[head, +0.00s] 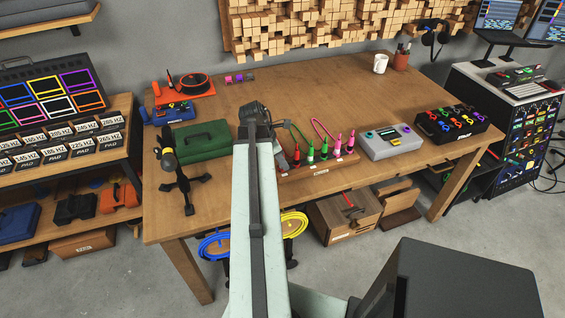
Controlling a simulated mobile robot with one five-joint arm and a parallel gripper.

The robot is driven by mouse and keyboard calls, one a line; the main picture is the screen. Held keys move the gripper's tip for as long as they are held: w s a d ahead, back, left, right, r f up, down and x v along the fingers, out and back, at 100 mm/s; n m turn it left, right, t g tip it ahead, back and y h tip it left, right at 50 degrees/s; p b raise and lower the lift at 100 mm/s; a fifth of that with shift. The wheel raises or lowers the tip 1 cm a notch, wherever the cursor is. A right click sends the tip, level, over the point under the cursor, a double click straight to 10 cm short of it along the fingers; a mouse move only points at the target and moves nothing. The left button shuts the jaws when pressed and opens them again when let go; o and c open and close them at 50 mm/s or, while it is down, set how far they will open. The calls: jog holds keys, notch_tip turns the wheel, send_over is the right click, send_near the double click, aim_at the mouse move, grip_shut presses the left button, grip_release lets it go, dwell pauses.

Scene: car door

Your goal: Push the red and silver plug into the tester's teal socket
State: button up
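Several upright plugs with coloured bodies stand in a wooden rack (322,175) on the table. A red plug (296,157) is at the rack's left end, close to my arm; its silver part is too small to make out. The tester (393,148) is a grey box just right of the rack, with a small teal socket (370,134) on its top left. My gripper (256,113) is the dark end of my arm, above the table and left of the plugs. Its fingers are too small and shadowed to tell whether they are open or hold anything.
A green case (202,140) and a black stand (183,183) are on the left of the table. A black box with coloured plugs (452,123) stands right of the tester. A mug (380,63) is at the back. The table's middle is clear behind the rack.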

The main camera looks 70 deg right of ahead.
grip_shut()
notch_tip(320, 180, up, 10)
jog(key=p, duration=1)
jog(key=shift+r, duration=0.15)
